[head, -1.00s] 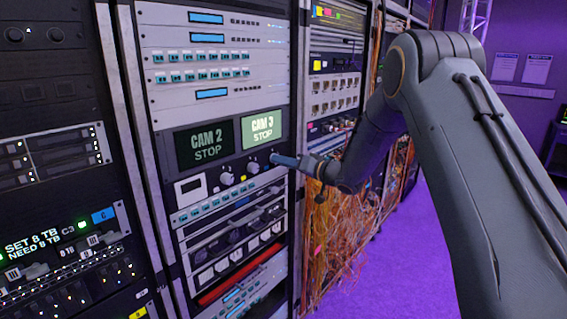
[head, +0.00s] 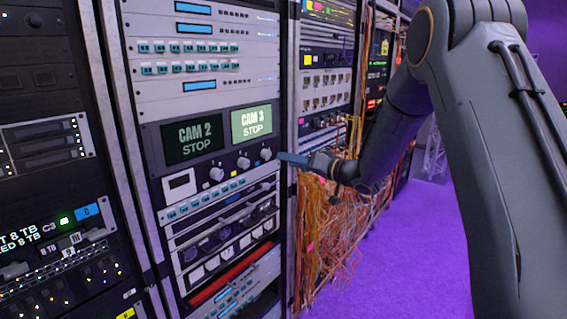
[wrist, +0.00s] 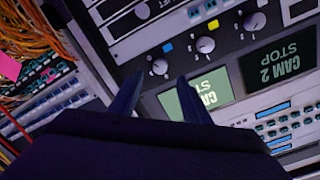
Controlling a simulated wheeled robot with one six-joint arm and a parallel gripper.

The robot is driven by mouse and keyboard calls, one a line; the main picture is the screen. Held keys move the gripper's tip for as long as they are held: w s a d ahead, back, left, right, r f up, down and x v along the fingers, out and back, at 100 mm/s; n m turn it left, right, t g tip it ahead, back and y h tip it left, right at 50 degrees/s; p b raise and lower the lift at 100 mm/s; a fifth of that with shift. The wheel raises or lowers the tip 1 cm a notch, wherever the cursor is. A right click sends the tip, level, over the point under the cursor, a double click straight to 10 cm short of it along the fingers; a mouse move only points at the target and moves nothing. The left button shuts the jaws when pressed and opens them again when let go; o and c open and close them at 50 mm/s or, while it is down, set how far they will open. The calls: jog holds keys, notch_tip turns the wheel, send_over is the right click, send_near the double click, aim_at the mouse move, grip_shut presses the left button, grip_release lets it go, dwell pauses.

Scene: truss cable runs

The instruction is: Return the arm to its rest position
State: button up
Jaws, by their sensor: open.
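My gripper (head: 296,160) is in front of the rack, just right of the knob row in the head view. In the wrist view its two fingers (wrist: 160,98) stand apart with nothing between them. They point toward the panel with the CAM 3 STOP screen (head: 251,122) and the CAM 2 STOP screen (head: 194,138). The row of several knobs (head: 243,163) sits below the screens. The rightmost knob (head: 266,154) is close to the fingertips and shows clear of them. My arm reaches in from the right, bent at the elbow.
A tangle of orange cables (head: 320,235) hangs right of the panel, below and behind my gripper. Another rack (head: 50,150) stands at the left. The purple floor (head: 410,255) is clear on the right.

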jog(key=shift+s+d, duration=0.2)
jog(key=s+d+f+m+h, duration=0.2)
jog(key=s+d+f+h, duration=0.1)
jog(key=s+d+h, duration=0.3)
jog(key=s+d+f+m+h, duration=0.1)
jog(key=s+d+f+h, duration=0.3)
jog(key=d, duration=0.4)
jog(key=s+d+f+g+h, duration=0.1)
jog(key=s+f+g, duration=0.1)
jog(key=s, duration=0.7)
jog(key=s+d+f+g+h, duration=0.1)
jog(key=s+g, duration=0.3)
jog(key=s, duration=0.6)
jog(key=s+d+f+g+h, duration=0.1)
jog(key=s+f+g, duration=0.2)
jog(key=s, duration=0.7)
jog(key=shift+s+f+b, duration=0.25)
jog(key=shift+f+b, duration=0.05)
jog(key=shift+f, duration=0.25)
